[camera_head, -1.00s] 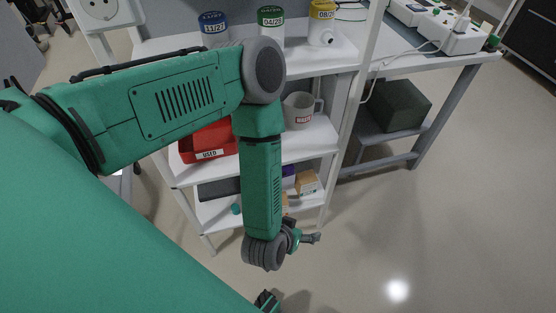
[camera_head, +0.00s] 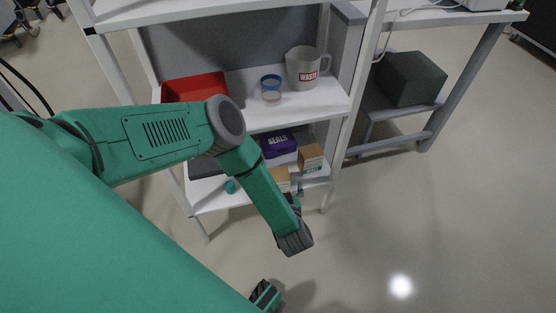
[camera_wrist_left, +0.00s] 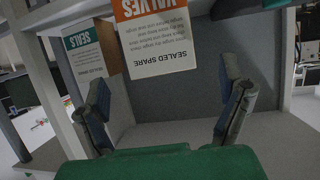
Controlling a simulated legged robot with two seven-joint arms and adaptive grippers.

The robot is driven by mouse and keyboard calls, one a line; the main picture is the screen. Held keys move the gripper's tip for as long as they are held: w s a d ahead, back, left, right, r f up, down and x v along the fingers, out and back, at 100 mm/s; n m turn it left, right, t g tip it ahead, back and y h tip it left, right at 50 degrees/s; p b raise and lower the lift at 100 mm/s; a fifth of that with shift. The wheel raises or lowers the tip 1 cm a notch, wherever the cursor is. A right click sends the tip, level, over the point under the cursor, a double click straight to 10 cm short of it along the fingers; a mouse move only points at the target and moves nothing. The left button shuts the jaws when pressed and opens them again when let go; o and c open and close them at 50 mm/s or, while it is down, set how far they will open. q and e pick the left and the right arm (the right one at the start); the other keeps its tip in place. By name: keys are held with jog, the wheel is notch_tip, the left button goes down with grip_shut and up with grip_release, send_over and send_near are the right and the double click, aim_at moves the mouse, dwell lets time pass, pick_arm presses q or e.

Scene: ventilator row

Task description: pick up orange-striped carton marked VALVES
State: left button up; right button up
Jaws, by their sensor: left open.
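The orange-striped carton marked VALVES (camera_wrist_left: 158,40) hangs into the top of the left wrist view, its lettering upside down and its upper part cut off. In the head view, a tan carton (camera_head: 282,175) on the lower shelf, partly behind my arm, appears to be it. My left gripper (camera_wrist_left: 166,105) is open and empty. Its two fingers stand apart, below the carton's printed face in the picture, not closed on it. In the head view, this gripper (camera_head: 299,194) is mostly hidden by my wrist, at the lower shelf's front. My right gripper cannot be made out.
A teal-striped carton marked SEALS (camera_wrist_left: 86,55) stands beside it; it appears in the head view too (camera_head: 310,158). A purple SEALS box (camera_head: 278,145) is behind. Above are a red bin (camera_head: 195,86) and WASTE mug (camera_head: 305,68). Shelf posts (camera_head: 345,125) flank the opening.

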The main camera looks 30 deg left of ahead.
aim_at(278, 179)
pick_arm(q)
jog(key=b+x, duration=0.1)
jog(key=x, duration=0.1)
jog(key=b+x, duration=0.1)
jog(key=x, duration=0.1)
jog(key=b+x, duration=0.1)
jog(key=x, duration=0.1)
jog(key=shift+a+f, duration=0.1)
jog(key=shift+f, duration=0.25)
jog(key=shift+w+a, duration=0.1)
jog(key=shift+a, duration=0.05)
jog(key=shift+r, duration=0.1)
jog(key=c, duration=1.3)
